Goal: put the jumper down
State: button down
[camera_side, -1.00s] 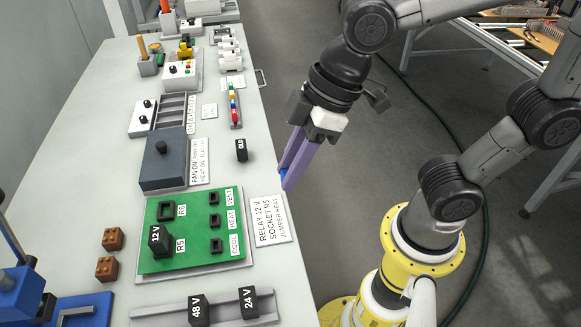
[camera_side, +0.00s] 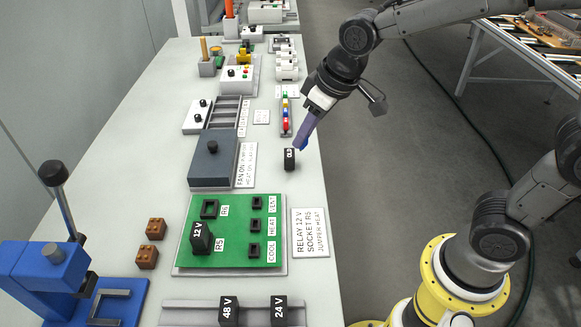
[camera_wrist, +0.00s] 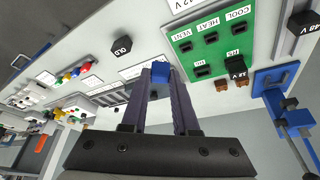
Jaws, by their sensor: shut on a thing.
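My gripper (camera_side: 302,141), with purple fingers, is shut on the blue jumper (camera_wrist: 160,74). The jumper shows between the fingertips in the wrist view, and as a small blue end at the tips in the side view (camera_side: 304,147). The fingertips appear just above and beside the black block marked OLD (camera_side: 289,160); I cannot tell the height. The rack of coloured jumpers (camera_side: 286,118) lies just beyond. The green board (camera_side: 226,245) is nearer the camera, with the 12 V relay (camera_side: 202,238) in socket R5. The COOL, HEAT (camera_side: 255,225) and VENT sockets look empty.
A dark grey box (camera_side: 213,160) stands left of the OLD block. A label card (camera_side: 310,233) lies right of the board. Black 48 V (camera_side: 230,311) and 24 V (camera_side: 279,310) blocks sit on a rail in front. The table's right edge is close to my gripper.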

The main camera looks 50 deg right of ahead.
jog(key=w+d+f+m+h, duration=0.1)
jog(key=w+d+f+m, duration=0.25)
jog(key=d, duration=0.55)
jog(key=shift+n, duration=0.35)
jog(key=w+f, duration=0.1)
jog(key=w, duration=0.1)
jog(key=w+f, duration=0.1)
jog(key=w, duration=0.2)
jog(key=w+f, duration=0.2)
jog(key=shift+w+a, duration=0.15)
jog(key=w+f, duration=0.5)
jog(key=shift+f, duration=0.25)
jog(key=shift+w+f, duration=0.2)
jog(key=shift+f, duration=0.05)
jog(key=shift+w+f, duration=0.1)
jog(key=shift+f, duration=1.45)
jog(key=shift+f, duration=0.1)
jog(key=c, duration=0.7)
grip_release()
